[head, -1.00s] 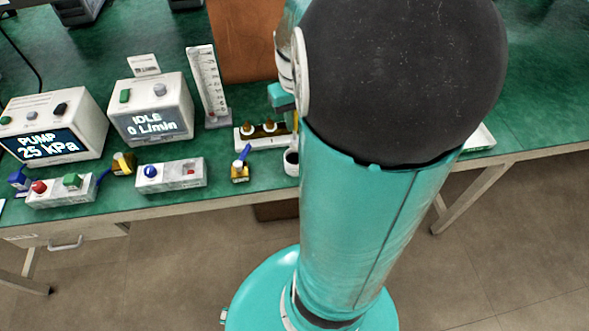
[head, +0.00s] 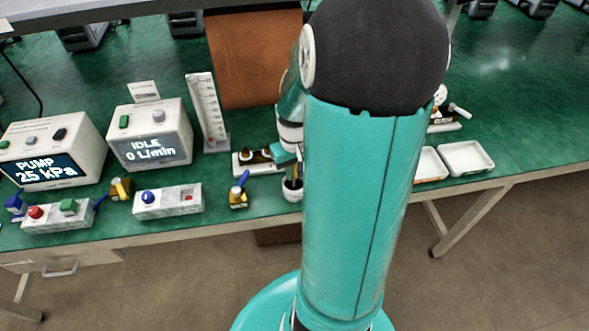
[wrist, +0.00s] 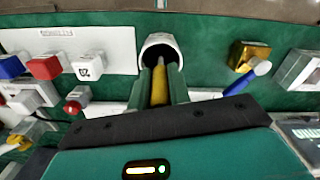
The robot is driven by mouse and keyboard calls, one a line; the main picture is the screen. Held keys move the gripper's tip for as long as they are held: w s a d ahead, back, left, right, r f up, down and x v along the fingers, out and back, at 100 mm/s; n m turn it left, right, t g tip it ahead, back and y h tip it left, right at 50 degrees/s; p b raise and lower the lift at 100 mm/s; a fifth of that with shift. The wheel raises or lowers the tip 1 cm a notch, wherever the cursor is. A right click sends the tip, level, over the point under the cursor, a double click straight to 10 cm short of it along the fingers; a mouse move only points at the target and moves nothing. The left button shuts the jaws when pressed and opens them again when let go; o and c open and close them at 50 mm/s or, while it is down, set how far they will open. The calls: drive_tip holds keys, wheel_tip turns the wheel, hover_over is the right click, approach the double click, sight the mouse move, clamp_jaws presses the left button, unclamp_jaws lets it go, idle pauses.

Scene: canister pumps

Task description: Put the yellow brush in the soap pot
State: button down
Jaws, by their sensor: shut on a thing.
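The soap pot (head: 292,194) is a small white cup with a dark inside, near the table's front edge beside my arm. In the wrist view the pot (wrist: 151,42) lies just beyond my fingertips, its mouth facing the camera. My gripper (wrist: 161,84) is shut on the yellow brush (wrist: 159,88), whose yellow shaft lies between the two fingers. The brush's far end overlaps the pot's mouth; I cannot tell how deep it reaches. In the head view my gripper (head: 287,157) is just above the pot, and the brush is mostly hidden.
A white block with brown-and-white fittings (head: 256,161) stands behind the pot. A yellow valve with a blue handle (head: 238,196) stands to its left. Left of that are a switch box (head: 167,202) and an IDLE meter (head: 150,137). White trays (head: 466,158) lie at right.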

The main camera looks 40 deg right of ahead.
drive_tip(key=shift+f, duration=0.1)
drive_tip(key=c, duration=1.3)
unclamp_jaws()
wheel_tip(320, 180, up, 12)
drive_tip(key=shift+r, duration=0.15)
drive_tip(key=s+a+r+n+t, duration=0.2)
drive_tip(key=a+r, duration=0.2)
drive_tip(key=a, duration=0.7)
drive_tip(key=s+a+r+n+t, duration=0.1)
drive_tip(key=a+r, duration=0.4)
drive_tip(key=a, duration=0.6)
drive_tip(key=s+t, duration=0.1)
drive_tip(key=t, duration=0.1)
drive_tip(key=shift+s+a+n+t, duration=0.2)
drive_tip(key=shift+a+n+t, duration=0.1)
drive_tip(key=shift+a+n, duration=0.1)
drive_tip(key=shift+r, duration=0.1)
